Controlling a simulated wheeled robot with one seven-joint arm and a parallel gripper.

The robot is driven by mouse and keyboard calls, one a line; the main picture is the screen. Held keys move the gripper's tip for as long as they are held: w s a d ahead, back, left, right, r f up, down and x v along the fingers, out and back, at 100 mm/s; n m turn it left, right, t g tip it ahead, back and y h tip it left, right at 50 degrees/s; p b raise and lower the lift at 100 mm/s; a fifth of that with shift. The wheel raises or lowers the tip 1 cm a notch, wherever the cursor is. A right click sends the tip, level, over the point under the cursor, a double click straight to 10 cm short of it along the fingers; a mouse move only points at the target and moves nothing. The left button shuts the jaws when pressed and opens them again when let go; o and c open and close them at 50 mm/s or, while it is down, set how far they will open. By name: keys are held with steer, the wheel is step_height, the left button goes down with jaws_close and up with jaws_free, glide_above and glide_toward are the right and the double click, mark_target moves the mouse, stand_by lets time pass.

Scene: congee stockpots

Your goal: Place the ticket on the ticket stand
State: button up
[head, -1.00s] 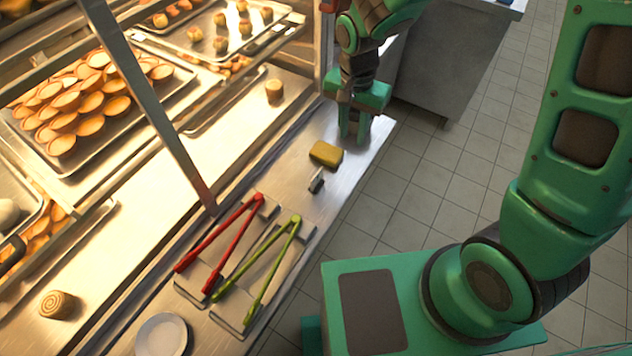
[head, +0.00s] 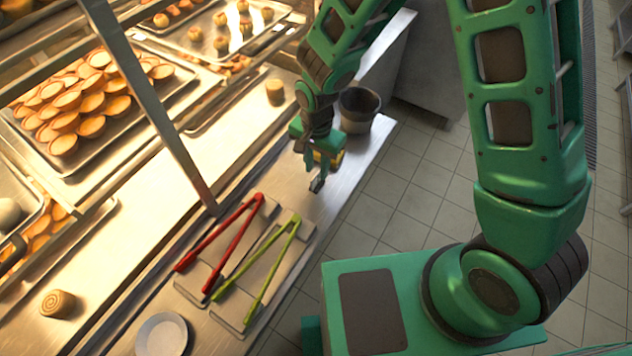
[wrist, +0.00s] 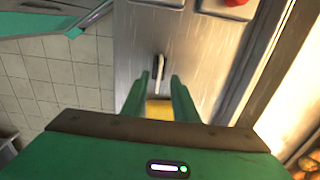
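I cannot clearly make out a ticket or a ticket stand. A small pale and dark upright piece (head: 316,184) is on the steel counter, and it also shows in the wrist view (wrist: 158,67); whether it is the ticket or its stand I cannot tell. My gripper (head: 311,165) is over the counter close to this piece. In the wrist view my gripper (wrist: 156,83) has its two fingers apart, with the piece just beyond the tips. A yellow block (wrist: 159,110) shows between the fingers, lower down; the head view mostly hides it behind my gripper.
Red tongs (head: 222,236) and green tongs (head: 262,262) lie on metal rests nearer on the counter. A white plate (head: 162,334) is at the front. A dark pot (head: 358,108) stands at the counter's far end. A glass case with pastry trays (head: 150,112) borders the left.

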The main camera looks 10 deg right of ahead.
mark_target(317, 174)
steer(key=shift+d+f, duration=0.1)
steer(key=shift+f, duration=1.85)
jaws_close()
steer(key=shift+r, duration=0.15)
